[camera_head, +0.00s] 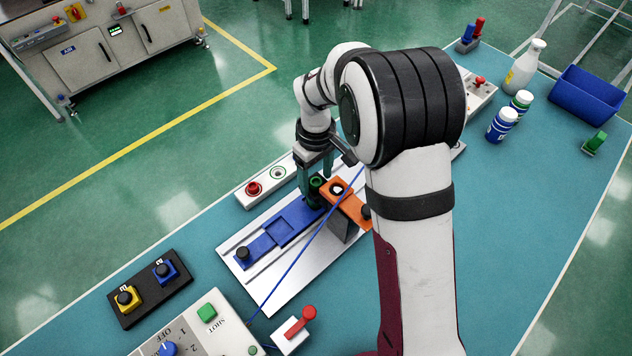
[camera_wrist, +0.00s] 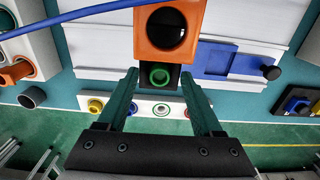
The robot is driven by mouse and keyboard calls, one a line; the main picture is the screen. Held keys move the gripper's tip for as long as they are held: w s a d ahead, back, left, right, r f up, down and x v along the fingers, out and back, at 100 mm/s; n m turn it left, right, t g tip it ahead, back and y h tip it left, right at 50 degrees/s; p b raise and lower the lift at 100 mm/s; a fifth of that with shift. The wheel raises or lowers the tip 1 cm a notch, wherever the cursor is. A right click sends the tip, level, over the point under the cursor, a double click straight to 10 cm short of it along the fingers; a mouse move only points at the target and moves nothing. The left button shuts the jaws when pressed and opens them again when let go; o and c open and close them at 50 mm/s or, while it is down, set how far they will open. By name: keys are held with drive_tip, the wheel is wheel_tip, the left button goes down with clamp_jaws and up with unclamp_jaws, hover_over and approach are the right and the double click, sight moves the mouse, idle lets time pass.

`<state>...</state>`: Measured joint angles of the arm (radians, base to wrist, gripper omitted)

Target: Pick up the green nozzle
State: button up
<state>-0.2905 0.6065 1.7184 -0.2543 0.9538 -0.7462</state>
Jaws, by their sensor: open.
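The green nozzle (camera_wrist: 159,75) shows in the wrist view as a ring with a dark hole, set against a dark block beside the orange block (camera_wrist: 168,32). In the head view the green nozzle (camera_head: 317,182) sits at the left end of the orange block (camera_head: 350,209). My gripper (camera_wrist: 159,80) is open, with one green finger on each side of the nozzle in the wrist picture. I cannot tell whether the fingers touch it. In the head view my gripper (camera_head: 316,163) is right above the nozzle, and my arm hides part of the area.
A blue slide (camera_head: 280,231) lies on the white base plate (camera_head: 278,292). A blue cable (camera_head: 305,246) crosses beside the orange block. A white strip (camera_head: 243,197) with coloured rings lies behind. A black button box (camera_head: 150,290) is at the left front. Bottles (camera_head: 502,124) stand at the right.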

drive_tip(key=shift+f, duration=0.15)
clamp_jaws()
idle(0.4)
